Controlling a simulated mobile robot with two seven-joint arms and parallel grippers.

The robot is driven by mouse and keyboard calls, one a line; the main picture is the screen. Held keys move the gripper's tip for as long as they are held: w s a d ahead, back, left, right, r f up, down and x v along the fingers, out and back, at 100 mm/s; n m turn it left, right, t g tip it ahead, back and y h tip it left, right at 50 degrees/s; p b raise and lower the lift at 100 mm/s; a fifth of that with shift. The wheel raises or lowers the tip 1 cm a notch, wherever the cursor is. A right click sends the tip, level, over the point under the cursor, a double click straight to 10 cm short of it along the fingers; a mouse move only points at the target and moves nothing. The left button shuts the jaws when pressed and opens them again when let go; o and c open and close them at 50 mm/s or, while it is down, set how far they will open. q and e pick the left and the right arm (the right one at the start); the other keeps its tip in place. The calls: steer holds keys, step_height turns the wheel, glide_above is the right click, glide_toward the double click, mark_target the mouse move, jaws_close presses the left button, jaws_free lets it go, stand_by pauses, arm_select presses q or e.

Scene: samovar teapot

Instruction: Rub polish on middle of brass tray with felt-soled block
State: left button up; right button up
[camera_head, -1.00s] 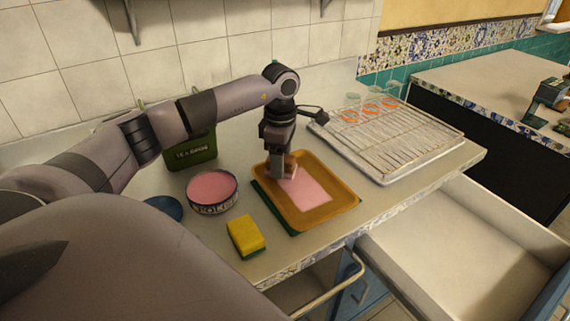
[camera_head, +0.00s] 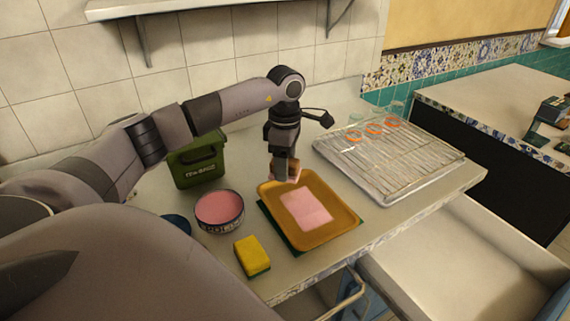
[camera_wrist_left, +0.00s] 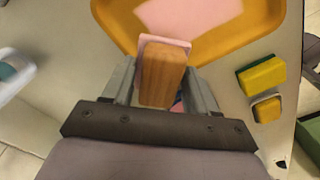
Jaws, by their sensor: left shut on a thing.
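The brass tray (camera_head: 333,233) lies on a green mat (camera_head: 292,238) on the counter, with a pink patch of polish (camera_head: 306,208) in its middle. My left gripper (camera_head: 284,180) is at the tray's back-left edge. It is shut on the wooden felt-soled block (camera_wrist_left: 163,74), whose pink edge shows in the left wrist view. The block (camera_head: 293,171) is partly hidden by the fingers in the head view. I cannot tell whether its sole touches the tray. The round polish tin (camera_head: 219,210), full of pink, stands left of the tray. My right gripper is not in view.
A yellow and green sponge (camera_head: 252,255) lies in front of the tin. A green box (camera_head: 196,163) stands behind it. A wire rack (camera_head: 390,155) with several glasses (camera_head: 375,127) is at the right. An open drawer (camera_head: 450,250) juts out in front.

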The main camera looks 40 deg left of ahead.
arm_select(q)
steer(key=shift+r, duration=0.4)
steer(key=shift+r+p, duration=0.65)
steer(key=shift+r, duration=0.9)
